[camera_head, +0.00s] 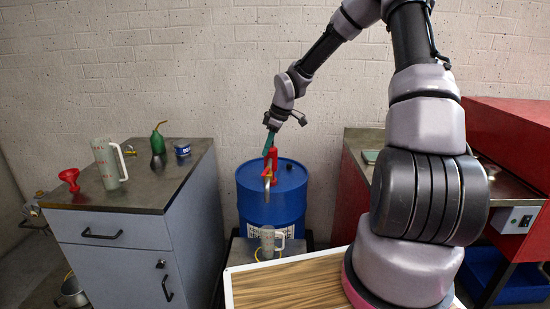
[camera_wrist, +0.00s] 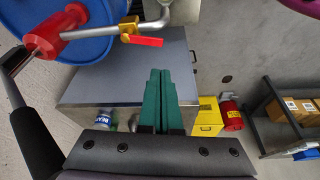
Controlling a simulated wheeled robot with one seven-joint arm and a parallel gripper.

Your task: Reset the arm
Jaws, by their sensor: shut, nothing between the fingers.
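My arm reaches up and over toward the back wall, with my gripper (camera_head: 268,142) hanging just above the red hand pump (camera_head: 272,160) on the blue drum (camera_head: 270,200). In the wrist view my gripper's green fingers (camera_wrist: 158,98) are pressed together with nothing between them. The blue drum (camera_wrist: 90,40) and its red pump (camera_wrist: 50,35) show at the upper left there. The pump's metal pipe has a yellow valve with a red lever (camera_wrist: 145,41). Whether the fingers touch the pump cannot be told from the head view, but the wrist view shows them apart.
A grey cabinet (camera_head: 130,245) at left bears a red funnel (camera_head: 70,178), a measuring jug (camera_head: 108,163), a green oil can (camera_head: 158,140) and a blue tin (camera_head: 182,148). Another jug (camera_head: 270,242) stands before the drum. A red bench (camera_head: 508,130) is at right.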

